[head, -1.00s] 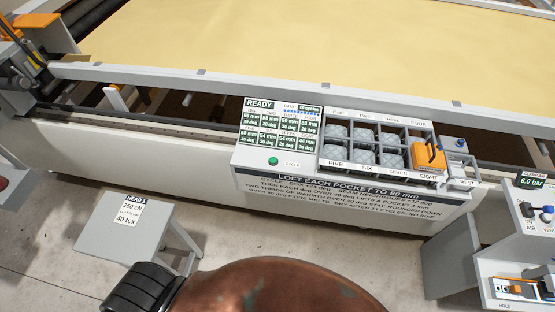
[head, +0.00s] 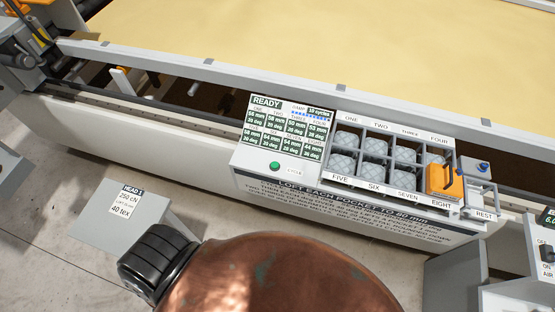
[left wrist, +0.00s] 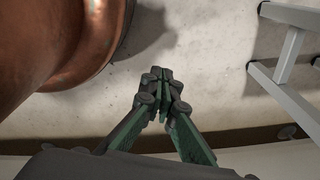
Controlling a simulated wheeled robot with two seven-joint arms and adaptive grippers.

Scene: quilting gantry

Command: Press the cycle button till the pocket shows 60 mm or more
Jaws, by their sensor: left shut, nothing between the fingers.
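The green cycle button (head: 274,166) sits on the grey console's front, below the display (head: 287,128) in the head view, with nothing touching it. The display reads READY above eight small pocket readouts. The pocket tray (head: 333,172) has compartments labelled ONE to EIGHT, with pale quilted pads in most. An orange block (head: 444,182) covers EIGHT. My left gripper (left wrist: 160,76) is shut and empty above bare floor in the left wrist view. My right gripper is not seen.
A white rail (head: 215,75) and yellow fabric (head: 300,40) lie behind the console. A grey stand labelled HEAD 1 (head: 100,225) stands at lower left. A REST bracket (head: 482,197) is right of the tray. A grey stool or frame (left wrist: 285,60) shows in the left wrist view.

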